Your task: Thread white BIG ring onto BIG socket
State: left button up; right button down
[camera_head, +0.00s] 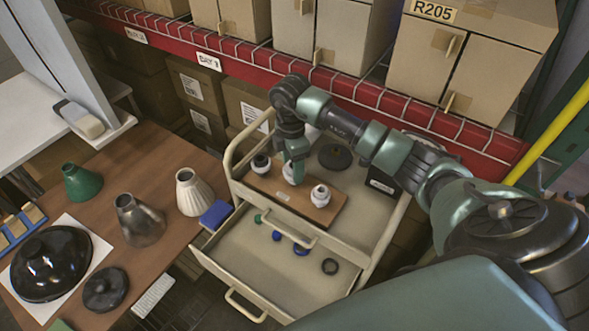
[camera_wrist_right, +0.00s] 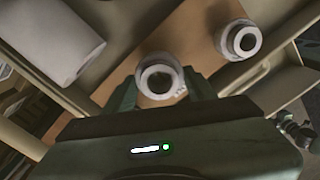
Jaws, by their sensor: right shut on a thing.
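Three white sockets stand on a wooden board on the cart: a left one (camera_head: 261,163), a middle one (camera_head: 289,175) and a right one (camera_head: 320,195). My right gripper (camera_head: 294,172) points down over the middle socket. In the right wrist view its fingers (camera_wrist_right: 162,88) are closed on a white round piece (camera_wrist_right: 160,72) with a dark hollow, which looks like the white ring at the socket's top. I cannot tell ring and socket apart there, or how far it is seated. Another socket (camera_wrist_right: 240,39) stands clear of the fingers. My left gripper is not in view.
A dark disc (camera_head: 335,157) lies behind the board (camera_head: 270,186). The brown table (camera_head: 130,165) at left carries lampshades and dark bases. Red shelving (camera_head: 250,60) stands behind.

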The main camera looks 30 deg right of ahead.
jog(key=m+p, duration=0.1)
jog(key=m, duration=0.1)
jog(key=shift+r+m, duration=0.1)
jog(key=shift+m, duration=0.3)
jog(key=shift+w+m, duration=0.1)
jog(key=shift+m, duration=0.6)
jog(key=shift+c, duration=2.1)
grip_release()
notch_tip(320, 180, up, 6)
jog(key=b, duration=0.3)
jog(key=shift+w+r, duration=0.15)
jog(key=shift+r, duration=0.6)
